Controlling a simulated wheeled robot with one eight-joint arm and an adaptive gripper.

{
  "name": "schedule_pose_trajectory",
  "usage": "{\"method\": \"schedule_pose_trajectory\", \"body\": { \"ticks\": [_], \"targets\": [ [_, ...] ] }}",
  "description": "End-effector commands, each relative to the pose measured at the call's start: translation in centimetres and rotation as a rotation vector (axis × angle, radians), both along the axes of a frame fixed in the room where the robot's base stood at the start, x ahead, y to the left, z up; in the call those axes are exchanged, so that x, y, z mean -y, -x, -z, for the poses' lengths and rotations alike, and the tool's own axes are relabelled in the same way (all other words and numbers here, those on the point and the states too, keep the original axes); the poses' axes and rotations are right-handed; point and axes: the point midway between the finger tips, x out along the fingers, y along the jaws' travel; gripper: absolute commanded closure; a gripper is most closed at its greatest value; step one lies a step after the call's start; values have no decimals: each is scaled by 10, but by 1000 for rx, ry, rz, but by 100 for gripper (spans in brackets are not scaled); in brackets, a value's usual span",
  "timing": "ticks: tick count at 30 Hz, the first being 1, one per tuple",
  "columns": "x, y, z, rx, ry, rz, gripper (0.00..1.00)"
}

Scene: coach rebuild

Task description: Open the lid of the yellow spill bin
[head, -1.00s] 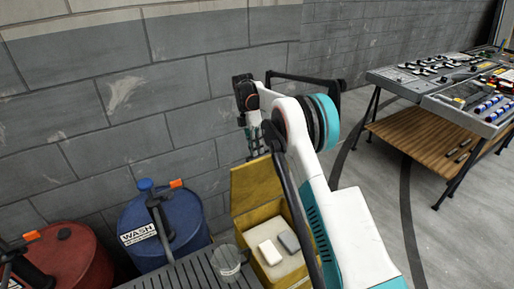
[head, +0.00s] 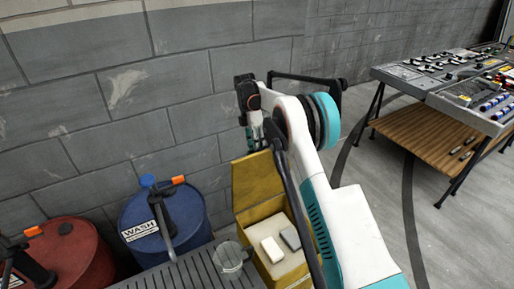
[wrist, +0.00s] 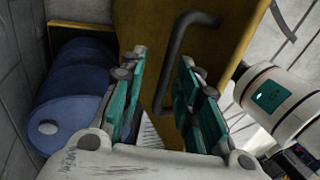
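The yellow spill bin (head: 252,213) stands near the wall, and its lid (head: 256,181) is raised, standing up at the back. The bin's pale inside shows, with a white block (head: 264,250) and a grey block (head: 291,238) in it. In the wrist view the lid (wrist: 226,40) fills the upper middle, with a dark bar handle (wrist: 167,70) on its face. My gripper (wrist: 164,72) is open, its teal-padded fingers apart, with the handle just beyond and partly between them. I cannot tell if a finger touches it. In the head view the fingers are hidden behind the lid and arm.
A blue WASH drum (head: 190,222) stands left of the bin, and a red drum (head: 80,258) farther left. A clear container (head: 230,258) sits on the slatted grey surface (head: 185,275) in front. The block wall is close behind. A workbench (head: 430,140) stands at the right, with open floor between.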

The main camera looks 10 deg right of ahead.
Motion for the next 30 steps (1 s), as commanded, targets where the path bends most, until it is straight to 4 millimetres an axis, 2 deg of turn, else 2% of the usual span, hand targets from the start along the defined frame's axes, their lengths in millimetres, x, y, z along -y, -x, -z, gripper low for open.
{"method": "schedule_pose_trajectory", "body": {
  "ticks": [7, 11, 24, 30],
  "targets": [
    [1, 0, -4, -1, 2, 2, 70],
    [0, -3, -13, -1, 2, 2, 70],
    [-9, -28, -83, -2, 2, 1, 70],
    [-11, -36, -100, -1, 1, 1, 70]
  ]
}}
